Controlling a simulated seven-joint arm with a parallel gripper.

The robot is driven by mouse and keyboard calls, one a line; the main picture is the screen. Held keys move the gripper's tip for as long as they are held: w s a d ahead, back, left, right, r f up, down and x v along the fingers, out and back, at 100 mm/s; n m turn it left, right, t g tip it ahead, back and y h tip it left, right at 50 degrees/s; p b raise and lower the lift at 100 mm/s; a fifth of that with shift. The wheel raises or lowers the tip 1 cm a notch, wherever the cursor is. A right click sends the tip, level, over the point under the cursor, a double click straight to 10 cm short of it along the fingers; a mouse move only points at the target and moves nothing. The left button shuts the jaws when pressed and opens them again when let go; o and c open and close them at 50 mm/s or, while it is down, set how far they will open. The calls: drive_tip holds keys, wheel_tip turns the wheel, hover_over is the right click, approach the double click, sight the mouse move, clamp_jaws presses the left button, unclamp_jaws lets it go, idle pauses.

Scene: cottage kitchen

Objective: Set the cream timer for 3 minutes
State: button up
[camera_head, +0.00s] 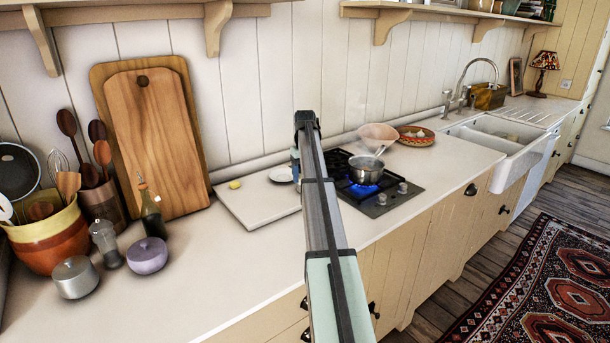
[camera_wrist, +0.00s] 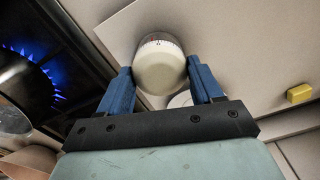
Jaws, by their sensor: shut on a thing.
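The cream timer (camera_wrist: 160,72) is a round, pale body with a white band of small dark marks and a little red on its far side. In the wrist view it sits between the two blue fingers of my gripper (camera_wrist: 160,82), which is shut on it. The dial reading is too small to tell. In the head view my arm reaches over the counter, and the timer is hidden behind it; only a sliver of blue finger shows beside the arm.
The gas hob (camera_head: 380,199) stands right of my arm, with a saucepan (camera_head: 367,170) over a lit blue flame. A white board (camera_head: 259,204) with a yellow block (camera_head: 234,185) and a small white dish (camera_head: 281,175) lies left. A purple pot (camera_head: 147,257) and jars stand farther left.

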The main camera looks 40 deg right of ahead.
drive_tip(key=c, duration=0.4)
drive_tip(key=shift+m, duration=0.5)
drive_tip(key=shift+c, duration=0.2)
drive_tip(key=o, duration=1.1)
drive_tip(key=shift+r, duration=0.1)
wheel_tip(320, 180, up, 14)
drive_tip(key=shift+f, duration=0.2)
